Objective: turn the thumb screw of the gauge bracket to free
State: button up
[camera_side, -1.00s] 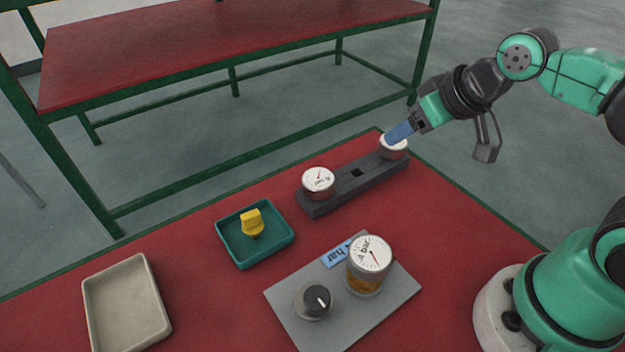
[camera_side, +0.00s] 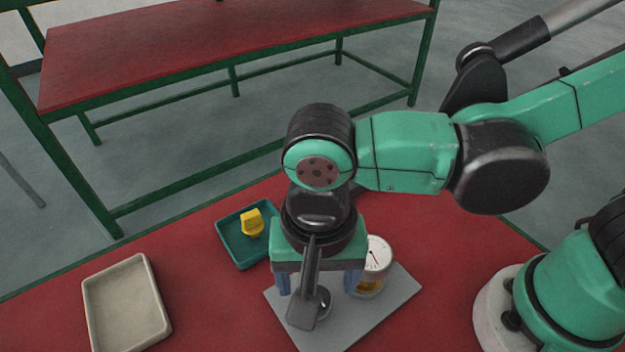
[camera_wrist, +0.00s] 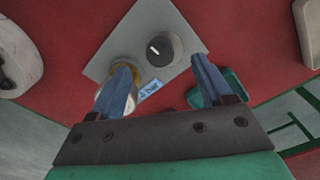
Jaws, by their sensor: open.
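The thumb screw (camera_wrist: 163,48), a round dark knob with a white pointer line, stands on the grey bracket plate (camera_side: 395,292). In the side view it is mostly hidden behind my gripper. A round white-faced gauge (camera_side: 379,252) sits in its holder on the same plate, beside the knob. My gripper (camera_wrist: 160,62) is open and points down above the plate. In the wrist view, the knob shows between and just beyond its two blue fingers. The left finger there overlaps the gauge. I see no contact with the knob.
A teal tray (camera_side: 236,250) with a yellow winged piece (camera_side: 252,223) lies left of my gripper. A beige tray (camera_side: 127,302) is farther left. A blue label (camera_wrist: 150,90) lies on the plate by the gauge. My arm hides most of the dark gauge rack.

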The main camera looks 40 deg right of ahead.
jog(key=shift+f, duration=2.15)
grip_shut()
